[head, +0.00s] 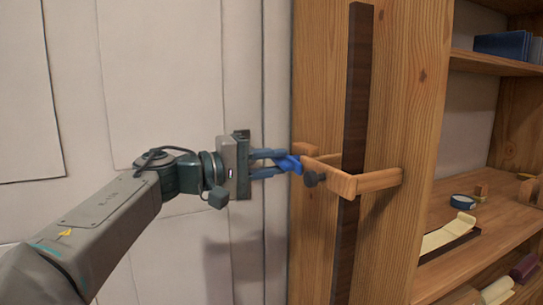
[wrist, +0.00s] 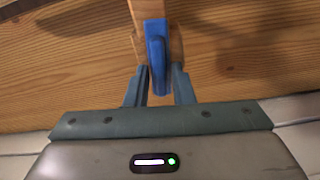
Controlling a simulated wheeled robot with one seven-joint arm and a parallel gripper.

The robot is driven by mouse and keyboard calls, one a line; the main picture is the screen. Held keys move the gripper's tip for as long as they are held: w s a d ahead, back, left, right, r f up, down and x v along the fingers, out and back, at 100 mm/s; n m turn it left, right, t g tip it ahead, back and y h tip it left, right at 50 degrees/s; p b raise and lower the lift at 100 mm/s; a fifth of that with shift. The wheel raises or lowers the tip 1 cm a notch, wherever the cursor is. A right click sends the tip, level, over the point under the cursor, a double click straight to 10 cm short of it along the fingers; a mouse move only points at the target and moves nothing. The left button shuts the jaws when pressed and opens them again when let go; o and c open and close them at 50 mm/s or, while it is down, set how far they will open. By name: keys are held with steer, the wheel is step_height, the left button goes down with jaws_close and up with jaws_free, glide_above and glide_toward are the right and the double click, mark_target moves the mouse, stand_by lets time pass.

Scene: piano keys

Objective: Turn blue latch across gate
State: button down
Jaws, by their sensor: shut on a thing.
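The blue latch (head: 289,163) sits at the left end of a wooden gate bracket (head: 345,182) on the shelf's upright post. My gripper (head: 279,164) reaches in from the left and is shut on the latch. In the wrist view the latch (wrist: 156,58) hangs down from a wooden bar, with its lower end between my two fingers (wrist: 158,85). The fingers partly hide the latch in the head view.
A dark vertical strip (head: 356,90) runs down the post behind the bracket. A pale panelled wall (head: 170,80) stands at left.

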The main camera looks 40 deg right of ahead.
steer(key=shift+n, duration=0.6)
steer(key=shift+f, duration=0.1)
steer(key=c, duration=1.5)
jaws_free()
steer(key=shift+o, duration=0.2)
steer(key=p+v, duration=0.2)
steer(key=v, duration=1.2)
steer(key=shift+p, duration=0.35)
steer(key=shift+s+d, duration=0.1)
steer(key=shift+s, duration=0.05)
